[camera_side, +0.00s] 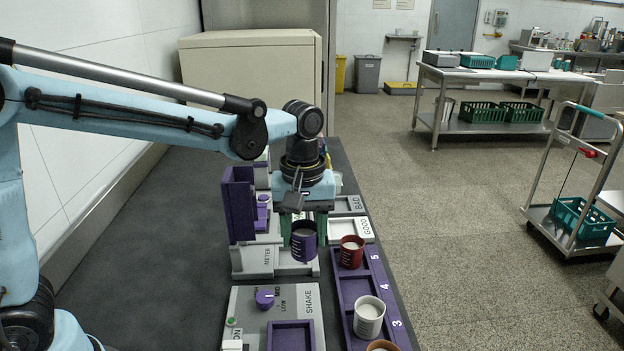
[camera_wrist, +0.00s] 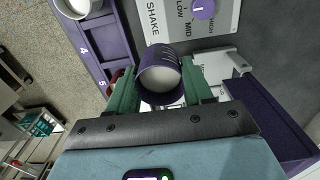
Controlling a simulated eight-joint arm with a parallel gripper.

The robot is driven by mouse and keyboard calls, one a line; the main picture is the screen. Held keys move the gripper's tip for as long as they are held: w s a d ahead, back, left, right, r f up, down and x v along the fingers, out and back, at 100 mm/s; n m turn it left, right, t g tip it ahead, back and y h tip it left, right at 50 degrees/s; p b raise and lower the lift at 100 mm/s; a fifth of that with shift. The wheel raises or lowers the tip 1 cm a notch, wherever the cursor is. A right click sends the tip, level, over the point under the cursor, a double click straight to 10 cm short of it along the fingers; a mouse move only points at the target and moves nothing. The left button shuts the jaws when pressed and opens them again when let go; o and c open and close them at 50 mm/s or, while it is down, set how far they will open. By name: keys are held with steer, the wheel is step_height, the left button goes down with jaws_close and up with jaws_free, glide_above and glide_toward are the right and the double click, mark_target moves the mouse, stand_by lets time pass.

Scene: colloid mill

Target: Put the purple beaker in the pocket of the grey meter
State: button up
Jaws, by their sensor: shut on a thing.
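The purple beaker (camera_side: 304,246), with pale contents, is between the green fingers of my gripper (camera_side: 305,222). In the wrist view, the fingers (camera_wrist: 161,88) close on both sides of the beaker (camera_wrist: 160,73). It looks about upright in the side view. The grey meter (camera_side: 254,266), marked METER, is right below and behind the beaker, with a raised purple lid (camera_side: 240,206) at its left. The beaker and fingers hide much of the meter's top, so I cannot see the pocket clearly or tell whether the beaker touches the meter.
A purple numbered rack (camera_side: 342,303) on the right holds a red beaker (camera_side: 351,252), a white beaker (camera_side: 368,317) and an orange-brown one (camera_side: 382,346). A grey shaker (camera_side: 245,308) with a purple knob stands in front. GOOD and BAD trays (camera_side: 357,229) lie behind. Dark bench is clear at left.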

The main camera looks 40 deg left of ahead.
steer(key=w+a+f, duration=0.1)
steer(key=a+f, duration=0.1)
steer(key=w+a+f, duration=0.2)
steer(key=a, duration=0.1)
steer(key=w+a+f, duration=0.1)
steer(key=w+a, duration=0.1)
steer(key=a, duration=0.1)
steer(key=shift+a+f, duration=0.1)
steer(key=shift+f, duration=2.3)
steer(key=shift+f, duration=0.15)
steer(key=o, duration=1)
steer(key=shift+o, duration=0.2)
step_height(320, 180, up, 12)
steer(key=shift+r, duration=0.2)
